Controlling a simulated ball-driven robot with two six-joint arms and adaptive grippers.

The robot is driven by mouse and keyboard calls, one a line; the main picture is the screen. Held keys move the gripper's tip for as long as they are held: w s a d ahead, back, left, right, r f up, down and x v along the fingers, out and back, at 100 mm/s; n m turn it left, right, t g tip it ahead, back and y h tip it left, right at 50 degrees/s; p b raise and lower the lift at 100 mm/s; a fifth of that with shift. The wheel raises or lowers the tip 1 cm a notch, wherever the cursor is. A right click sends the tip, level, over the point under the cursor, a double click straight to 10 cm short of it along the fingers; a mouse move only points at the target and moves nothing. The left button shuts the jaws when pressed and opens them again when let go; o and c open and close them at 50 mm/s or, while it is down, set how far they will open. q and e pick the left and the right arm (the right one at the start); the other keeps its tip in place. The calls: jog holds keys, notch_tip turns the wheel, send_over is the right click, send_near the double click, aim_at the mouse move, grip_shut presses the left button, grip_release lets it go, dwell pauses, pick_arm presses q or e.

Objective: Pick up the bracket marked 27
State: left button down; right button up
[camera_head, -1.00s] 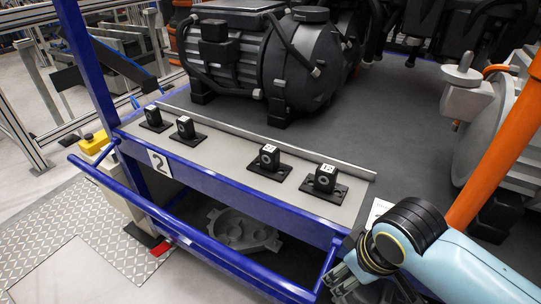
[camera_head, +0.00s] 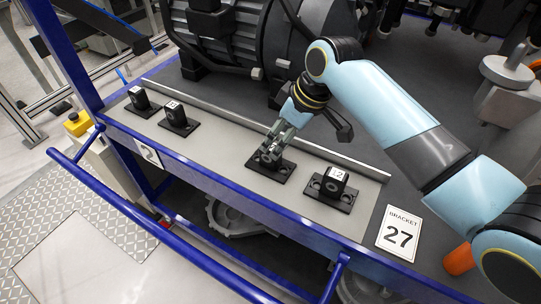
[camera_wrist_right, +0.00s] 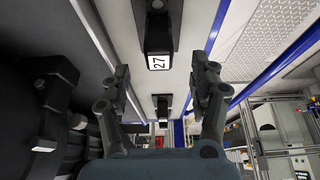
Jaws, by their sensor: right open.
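The bracket marked 27 (camera_wrist_right: 158,32) is black with a white label on its top and shows between the fingers in the right wrist view. In the head view it appears to be the third bracket from the left (camera_head: 284,172), largely hidden by my right gripper (camera_head: 271,150). That gripper is open and reaches down over it from above. The wrist view shows the fingers (camera_wrist_right: 163,88) spread, one on each side, with gaps to the bracket. My left gripper is not in view.
A bracket reading 12 (camera_head: 334,187) stands to the right on the same grey shelf (camera_head: 220,153). Two more stand left (camera_head: 177,118) (camera_head: 140,102). A metal rail (camera_head: 232,122) runs behind them. A card (camera_head: 398,232) reads BRACKET 27. A dark motor (camera_head: 232,45) stands behind.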

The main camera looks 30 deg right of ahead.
aim_at(272, 147)
jog(key=shift+w+f, duration=0.2)
jog(key=shift+f, duration=0.2)
jog(key=x, duration=0.5)
jog(key=shift+w+a+f, duration=0.1)
jog(key=shift+w+a, duration=0.05)
jog(key=shift+a, duration=0.05)
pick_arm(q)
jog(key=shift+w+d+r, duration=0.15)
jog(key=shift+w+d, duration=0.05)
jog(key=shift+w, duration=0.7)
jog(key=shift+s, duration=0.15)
pick_arm(e)
jog(key=shift+c, duration=0.3)
jog(key=c, duration=0.4)
grip_shut()
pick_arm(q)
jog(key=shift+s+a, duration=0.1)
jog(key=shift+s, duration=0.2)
